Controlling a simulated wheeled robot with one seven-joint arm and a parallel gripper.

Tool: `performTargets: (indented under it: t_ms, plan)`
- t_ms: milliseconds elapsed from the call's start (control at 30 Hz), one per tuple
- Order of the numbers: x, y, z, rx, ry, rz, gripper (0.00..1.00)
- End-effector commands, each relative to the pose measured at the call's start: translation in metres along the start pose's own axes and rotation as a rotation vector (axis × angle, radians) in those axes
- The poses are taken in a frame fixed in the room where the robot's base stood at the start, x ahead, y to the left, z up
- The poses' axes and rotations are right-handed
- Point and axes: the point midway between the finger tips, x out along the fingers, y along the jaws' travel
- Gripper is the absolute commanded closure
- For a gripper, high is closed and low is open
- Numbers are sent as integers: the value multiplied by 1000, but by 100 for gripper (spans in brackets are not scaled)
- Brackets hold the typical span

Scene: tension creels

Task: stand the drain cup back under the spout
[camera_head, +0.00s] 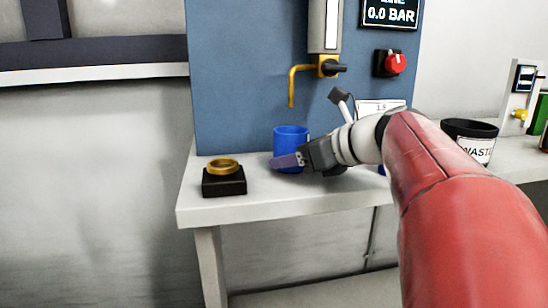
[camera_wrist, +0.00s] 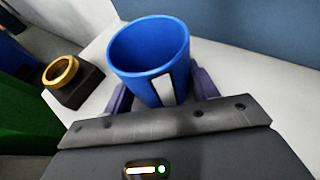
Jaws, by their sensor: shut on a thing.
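The blue drain cup (camera_head: 291,136) is upright at the table, below the spout and close to the blue panel. It also shows in the wrist view (camera_wrist: 150,50), open at the top, with a white strip on its side. My gripper (camera_head: 287,160) is shut on the cup, with a purple finger on each side in the wrist view (camera_wrist: 160,92). The brass spout (camera_head: 292,88) hangs above the cup and points down. I cannot tell whether the cup's base touches the table, since my gripper hides its lower part.
A black block with a gold ring (camera_head: 223,178) stands on the white table (camera_head: 260,205), left of the cup. A black waste bin (camera_head: 470,140) and a small white label card are to the right. A red knob (camera_head: 396,63) and a pressure display reading 0.0 BAR (camera_head: 390,14) are on the panel.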

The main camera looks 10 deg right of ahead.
Motion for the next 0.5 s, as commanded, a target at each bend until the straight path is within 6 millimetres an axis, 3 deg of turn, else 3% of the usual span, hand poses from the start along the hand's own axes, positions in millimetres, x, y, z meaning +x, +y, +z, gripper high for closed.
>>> performTargets:
  t_ms: [100,133,267,500]
  plan:
    - [1,0,-3,0,0,1,70]
    - [1,0,-3,0,0,0,39]
    - [1,0,-3,1,0,0,22]
    - [1,0,-3,1,0,0,20]
